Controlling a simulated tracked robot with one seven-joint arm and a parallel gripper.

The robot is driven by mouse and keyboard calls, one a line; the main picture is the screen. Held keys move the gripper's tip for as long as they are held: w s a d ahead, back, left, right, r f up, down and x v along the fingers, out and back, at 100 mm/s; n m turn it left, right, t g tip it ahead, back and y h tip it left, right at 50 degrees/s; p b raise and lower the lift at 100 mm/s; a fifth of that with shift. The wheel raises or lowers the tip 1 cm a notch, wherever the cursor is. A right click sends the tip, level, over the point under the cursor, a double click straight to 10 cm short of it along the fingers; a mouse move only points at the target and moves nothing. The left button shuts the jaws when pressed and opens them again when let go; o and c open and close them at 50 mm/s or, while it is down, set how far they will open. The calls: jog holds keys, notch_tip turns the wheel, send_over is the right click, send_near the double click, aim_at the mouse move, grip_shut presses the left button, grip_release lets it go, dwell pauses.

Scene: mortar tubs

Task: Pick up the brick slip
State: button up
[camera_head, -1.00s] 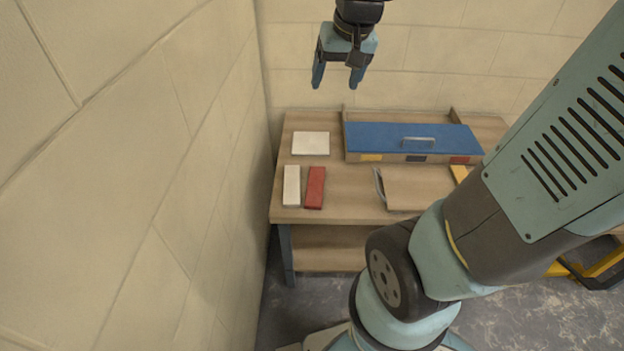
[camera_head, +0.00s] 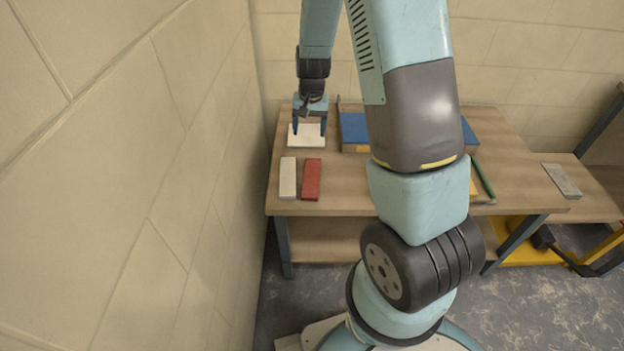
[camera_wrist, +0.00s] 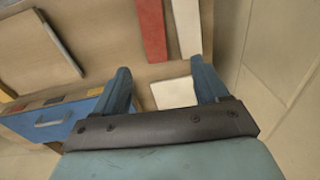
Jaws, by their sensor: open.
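A red flat bar (camera_head: 312,180), the brick-coloured piece, lies on the workbench (camera_head: 350,195) beside a similar white bar (camera_head: 288,178). Behind them lies a flat white square tile (camera_head: 306,140). My gripper (camera_head: 309,128) points down at the tile, behind the two bars, open and empty. In the wrist view the tile (camera_wrist: 172,93) shows between the spread fingers of my gripper (camera_wrist: 163,82). The red bar (camera_wrist: 151,30) and white bar (camera_wrist: 187,25) lie beyond it. I cannot tell how far the fingertips are above the tile.
A blue-lidded box (camera_head: 354,128) stands right of the tile, partly hidden by my arm; its handle shows in the wrist view (camera_wrist: 50,122). A flat board (camera_wrist: 35,50) lies nearby. The wall (camera_head: 180,150) is close on the left. A grey bar (camera_head: 562,180) lies on a right-hand surface.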

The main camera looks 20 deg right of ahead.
notch_tip(320, 180, down, 7)
send_over(311, 176)
jog(key=shift+g, duration=0.3)
notch_tip(311, 176, down, 9)
jog(key=shift+r, duration=0.2)
jog(key=shift+s+f, duration=0.2)
jog(key=shift+f, duration=2.4)
jog(key=shift+c, duration=0.3)
jog(key=c, duration=1.1)
